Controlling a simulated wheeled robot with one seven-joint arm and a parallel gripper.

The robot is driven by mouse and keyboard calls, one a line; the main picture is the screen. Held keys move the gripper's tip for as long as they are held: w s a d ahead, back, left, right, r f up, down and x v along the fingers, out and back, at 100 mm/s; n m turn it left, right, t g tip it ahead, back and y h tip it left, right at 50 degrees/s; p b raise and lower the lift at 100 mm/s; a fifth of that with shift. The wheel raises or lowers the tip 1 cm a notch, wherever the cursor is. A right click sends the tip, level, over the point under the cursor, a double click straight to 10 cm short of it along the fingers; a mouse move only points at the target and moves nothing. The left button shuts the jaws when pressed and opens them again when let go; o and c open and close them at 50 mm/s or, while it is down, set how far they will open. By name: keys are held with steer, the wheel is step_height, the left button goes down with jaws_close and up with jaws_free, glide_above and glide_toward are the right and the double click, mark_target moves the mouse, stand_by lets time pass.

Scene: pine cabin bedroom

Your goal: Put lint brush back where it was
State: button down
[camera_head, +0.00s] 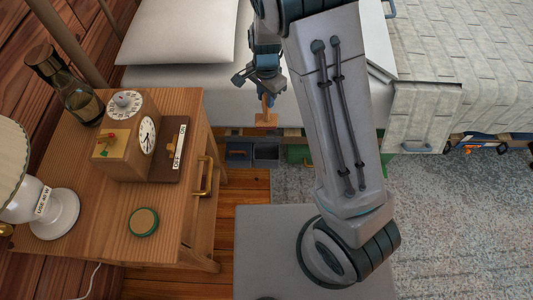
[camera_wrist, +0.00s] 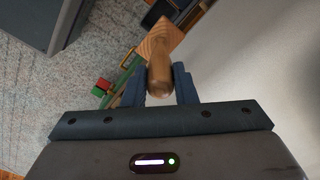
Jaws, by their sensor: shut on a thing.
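The lint brush (camera_head: 266,119) has a wooden handle and a pale wooden block head. My gripper (camera_head: 267,88) is shut on its handle and holds it head down beside the bed, above the floor. In the wrist view the handle (camera_wrist: 160,78) sits between the two fingers of my gripper (camera_wrist: 160,88), with the block beyond the fingertips. The underside of the brush head is hidden.
The wooden nightstand (camera_head: 100,255) at left bears a clock box (camera_head: 125,140), a dark bottle (camera_head: 78,100), a lamp (camera_head: 50,212) and a round green-rimmed disc (camera_head: 144,222). Dark open bins (camera_head: 239,153) stand on the floor below my gripper. The bed (camera_head: 215,92) lies behind.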

step_height(320, 180, down, 27)
steer(key=b, duration=0.9)
steer(key=shift+f, duration=0.15)
steer(key=c, duration=1.2)
jaws_free()
steer(key=shift+o, duration=0.2)
